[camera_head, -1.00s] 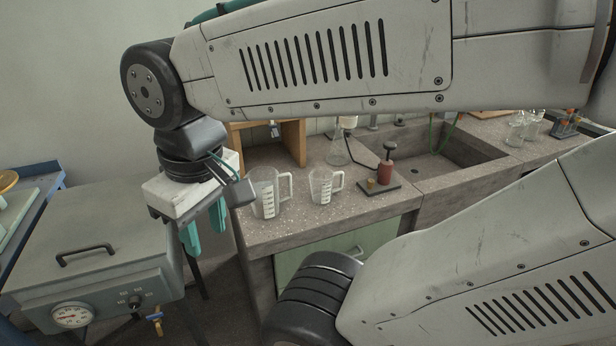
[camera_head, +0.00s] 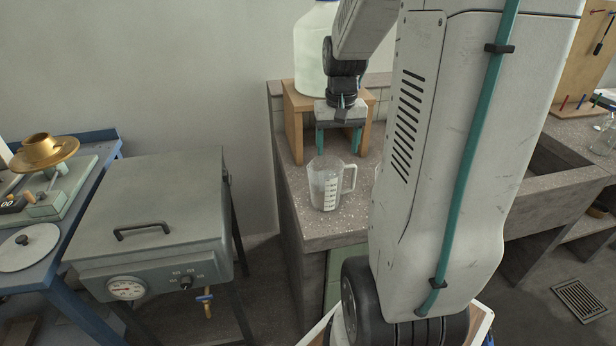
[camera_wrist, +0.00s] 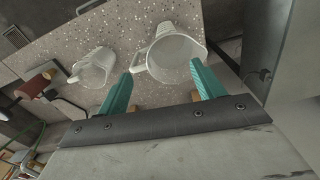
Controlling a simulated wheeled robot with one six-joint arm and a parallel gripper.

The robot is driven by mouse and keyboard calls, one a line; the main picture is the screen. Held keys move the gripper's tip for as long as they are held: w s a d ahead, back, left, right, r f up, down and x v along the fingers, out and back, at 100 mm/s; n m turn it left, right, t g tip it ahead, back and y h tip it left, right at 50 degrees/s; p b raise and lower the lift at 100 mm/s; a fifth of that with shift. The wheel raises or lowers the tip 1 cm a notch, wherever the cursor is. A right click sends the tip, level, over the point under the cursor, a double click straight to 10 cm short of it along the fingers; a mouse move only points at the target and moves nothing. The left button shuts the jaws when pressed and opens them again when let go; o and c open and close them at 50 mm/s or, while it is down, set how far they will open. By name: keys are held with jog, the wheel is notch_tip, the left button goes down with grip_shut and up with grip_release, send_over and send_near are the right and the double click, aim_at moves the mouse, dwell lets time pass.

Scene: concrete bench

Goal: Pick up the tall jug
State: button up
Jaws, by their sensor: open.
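The tall jug (camera_head: 325,187) is a clear measuring jug with white markings, upright near the bench's left front, its handle to the right. In the wrist view the tall jug (camera_wrist: 178,52) shows from above, its handle near my left finger. My gripper (camera_head: 339,150) points down, open and empty, just beyond the jug in the head view. In the wrist view my gripper (camera_wrist: 162,68) has its teal fingers apart, with the jug's near rim between or just past their tips; contact cannot be told. A smaller jug (camera_wrist: 93,68) stands to the left, mostly hidden by my arm in the head view.
A wooden stand (camera_head: 293,120) with a large bottle (camera_head: 309,55) on it is close behind my gripper. A sink (camera_head: 545,165) lies to the right. A grey lidded box (camera_head: 150,215) with a gauge stands left of the bench, across a gap.

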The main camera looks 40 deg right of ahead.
aim_at(333, 184)
jog(key=shift+m, duration=0.6)
jog(key=d+f, duration=0.2)
jog(key=d, duration=0.1)
jog(key=d+f, duration=0.1)
jog(key=d, duration=0.1)
jog(key=shift+s+d+f, duration=0.1)
jog(key=shift+s+f, duration=0.15)
jog(key=shift+s, duration=0.1)
jog(key=f, duration=0.7)
jog(key=shift+w+a+f, duration=0.1)
jog(key=shift+a+f, duration=0.1)
jog(key=shift+f, duration=0.1)
jog(key=c, duration=1.5)
